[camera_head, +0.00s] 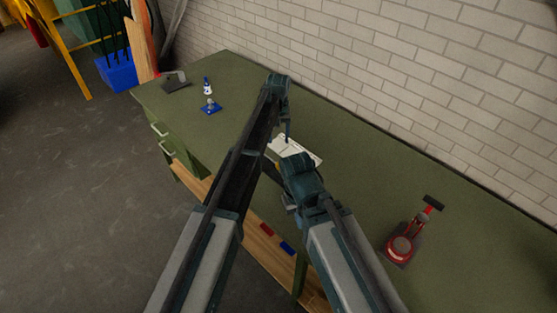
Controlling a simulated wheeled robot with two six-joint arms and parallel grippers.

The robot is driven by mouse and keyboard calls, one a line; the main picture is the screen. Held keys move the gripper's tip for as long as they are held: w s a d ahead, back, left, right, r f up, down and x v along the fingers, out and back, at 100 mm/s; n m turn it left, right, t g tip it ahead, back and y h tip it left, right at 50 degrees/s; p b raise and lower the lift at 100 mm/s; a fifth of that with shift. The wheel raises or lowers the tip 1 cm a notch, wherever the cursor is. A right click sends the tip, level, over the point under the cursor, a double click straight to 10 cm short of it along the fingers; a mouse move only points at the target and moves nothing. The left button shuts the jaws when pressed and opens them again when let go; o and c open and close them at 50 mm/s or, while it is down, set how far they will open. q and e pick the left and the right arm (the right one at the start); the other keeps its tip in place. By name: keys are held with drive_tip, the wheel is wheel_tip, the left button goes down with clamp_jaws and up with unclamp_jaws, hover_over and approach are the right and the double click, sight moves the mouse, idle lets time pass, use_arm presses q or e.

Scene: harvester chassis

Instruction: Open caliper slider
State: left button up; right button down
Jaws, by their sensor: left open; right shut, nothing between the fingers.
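I cannot make out a caliper or its slider for certain. A white sheet or booklet (303,152) lies on the green workbench (350,195) near the middle, partly covered by my arms. My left gripper (288,137) points down over the far part of the white sheet and is open. My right gripper (289,205) is nearer, at the bench's front edge, and is shut and empty. Its fingers are mostly hidden by its own wrist.
A red tool with a black handle (402,248) stands on the bench at right. A blue-based item (210,107), a small bottle (207,86) and a dark object (175,80) are at the far left end. A brick wall (420,80) runs behind. Bench between is clear.

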sight(279, 164)
use_arm(q)
wheel_tip(279, 164, down, 14)
drive_tip(key=b, duration=1.3)
drive_tip(key=shift+r+b, duration=0.1)
drive_tip(key=shift+b, duration=0.2)
clamp_jaws()
idle(0.6)
